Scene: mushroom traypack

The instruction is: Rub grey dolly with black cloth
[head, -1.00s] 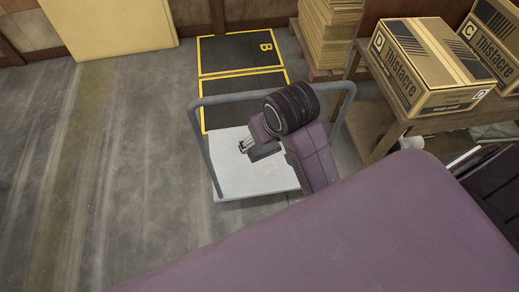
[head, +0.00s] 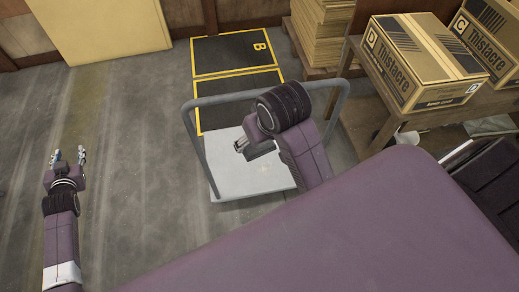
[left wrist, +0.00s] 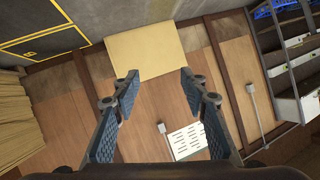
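The grey dolly (head: 235,182) stands on the floor in the middle of the head view. My right gripper (head: 240,146) is over the deck, with my right arm hiding part of the dolly. Its fingers are too small to tell whether they are open or hold anything. My left gripper (head: 68,157) is left of the dolly, over bare floor. The left wrist view shows its fingers (left wrist: 158,78) spread with nothing between them. I cannot make out the black cloth in either view.
Black floor mats with yellow borders (head: 236,88) lie behind the dolly. A wooden table (head: 385,126) with cardboard boxes (head: 415,62) stands at the right. A stack of boards (head: 320,30) is at the back. The floor at the left (head: 130,150) is clear.

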